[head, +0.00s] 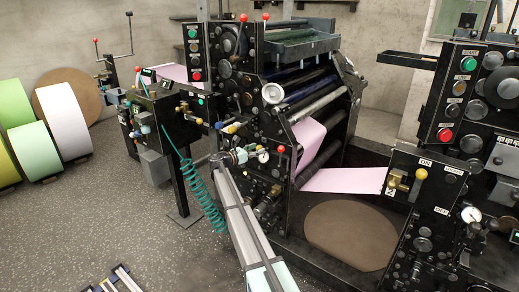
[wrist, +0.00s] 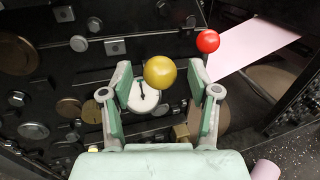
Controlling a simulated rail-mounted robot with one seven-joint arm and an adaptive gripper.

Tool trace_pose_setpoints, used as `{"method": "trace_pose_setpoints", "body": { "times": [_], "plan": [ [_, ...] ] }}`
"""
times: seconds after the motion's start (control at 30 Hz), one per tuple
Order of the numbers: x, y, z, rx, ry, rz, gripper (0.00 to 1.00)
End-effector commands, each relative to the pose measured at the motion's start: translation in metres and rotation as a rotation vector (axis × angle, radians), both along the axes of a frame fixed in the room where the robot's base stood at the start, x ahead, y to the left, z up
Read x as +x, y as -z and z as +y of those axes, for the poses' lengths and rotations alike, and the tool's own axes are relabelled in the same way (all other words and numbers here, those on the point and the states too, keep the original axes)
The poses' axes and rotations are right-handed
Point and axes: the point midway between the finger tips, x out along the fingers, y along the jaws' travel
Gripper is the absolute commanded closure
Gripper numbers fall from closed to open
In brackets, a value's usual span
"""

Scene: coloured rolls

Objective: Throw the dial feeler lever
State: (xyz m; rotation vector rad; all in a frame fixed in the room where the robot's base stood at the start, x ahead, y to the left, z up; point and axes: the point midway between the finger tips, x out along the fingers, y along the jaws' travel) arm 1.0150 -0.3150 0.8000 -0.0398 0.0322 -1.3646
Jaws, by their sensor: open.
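In the wrist view a round white dial (wrist: 143,97) with a dark needle sits on the black machine panel. A yellow ball knob (wrist: 160,72) stands in front of it and overlaps its upper right; its stem is hidden. I cannot read a label naming it as the feeler lever. My gripper (wrist: 160,88) is open, with one finger to each side of the knob in the picture. Contact is not visible. In the head view my gripper (head: 237,157) is at the middle machine's panel, just left of the small dial (head: 263,156).
A red ball knob (wrist: 208,41) is close beyond my right finger. Pink web (head: 343,180) runs to the right machine, which has its own yellow knob (head: 421,174) and dial (head: 471,214). A coiled green hose (head: 205,197) hangs left of my arm.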

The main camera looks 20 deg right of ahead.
Motion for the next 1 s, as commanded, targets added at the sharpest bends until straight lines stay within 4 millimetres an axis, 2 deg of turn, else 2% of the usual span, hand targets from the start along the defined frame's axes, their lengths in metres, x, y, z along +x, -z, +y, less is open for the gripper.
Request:
{"method": "trace_pose_setpoints", "body": {
  "times": [0.2,0.53,0.57,0.7,0.73,1.0],
  "plan": [
    [0.004,0.0,-0.018,0.0,0.0,0.0,0.39],
    [0.004,0.0,-0.02,0.0,0.0,0.0,0.39],
    [0.004,0.0,-0.02,0.0,0.0,0.0,0.46],
    [0.004,0.0,-0.02,0.0,-0.001,0.0,0.96],
    [0.004,0.0,-0.02,0.0,0.0,0.0,1.0],
    [0.003,-0.003,-0.025,0.009,0.004,0.005,1.0]
  ]
}}
